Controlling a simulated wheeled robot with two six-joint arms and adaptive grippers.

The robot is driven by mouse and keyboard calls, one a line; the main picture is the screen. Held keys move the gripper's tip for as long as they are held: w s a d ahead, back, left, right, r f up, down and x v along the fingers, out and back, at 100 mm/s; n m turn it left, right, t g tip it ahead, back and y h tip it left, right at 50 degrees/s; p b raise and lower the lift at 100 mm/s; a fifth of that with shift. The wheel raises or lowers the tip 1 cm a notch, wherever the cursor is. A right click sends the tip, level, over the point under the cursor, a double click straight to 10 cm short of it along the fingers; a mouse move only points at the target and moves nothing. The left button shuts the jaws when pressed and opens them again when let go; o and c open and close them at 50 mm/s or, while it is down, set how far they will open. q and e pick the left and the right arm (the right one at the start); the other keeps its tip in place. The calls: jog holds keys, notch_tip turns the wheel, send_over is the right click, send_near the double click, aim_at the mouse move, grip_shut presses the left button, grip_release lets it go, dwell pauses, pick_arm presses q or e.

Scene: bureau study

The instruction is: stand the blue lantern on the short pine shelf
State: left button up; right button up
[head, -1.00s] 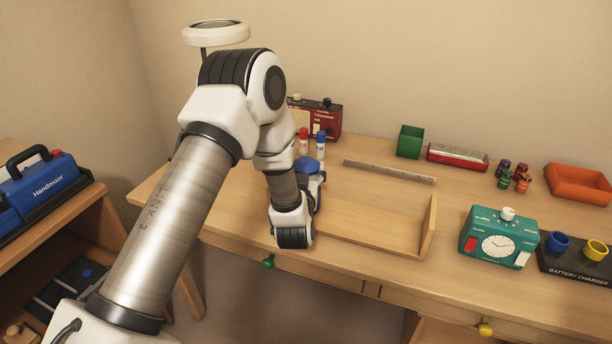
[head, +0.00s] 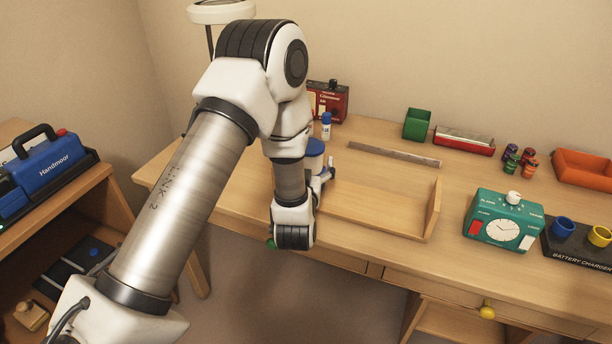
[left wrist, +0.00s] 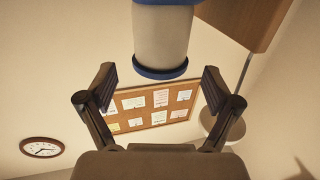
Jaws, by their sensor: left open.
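The blue lantern shows in the head view only as a blue top (head: 315,147) behind my left arm; its foot is hidden there. In the left wrist view its pale body with blue rims (left wrist: 161,38) stands ahead of the spread fingers, apart from them. My left gripper (head: 327,178) is open and empty, in front of the lantern and partly hidden by its own wrist; its two fingers show in the left wrist view (left wrist: 160,90). The short pine shelf (head: 385,205) lies on the desk with an upright right end; its left end is hidden. I cannot tell what the lantern stands on.
A teal clock box (head: 505,220) and a black battery charger (head: 580,252) stand right of the shelf. Behind it are a grey strip (head: 395,154), a green bin (head: 417,124), a blue-capped bottle (head: 326,127) and a red box (head: 333,101). The shelf's visible floor is bare.

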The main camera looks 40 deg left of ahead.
pick_arm(q)
jog(key=v, duration=0.6)
jog(key=shift+s+d+b, duration=0.25)
jog(key=shift+s+b, duration=0.1)
dwell(1.7)
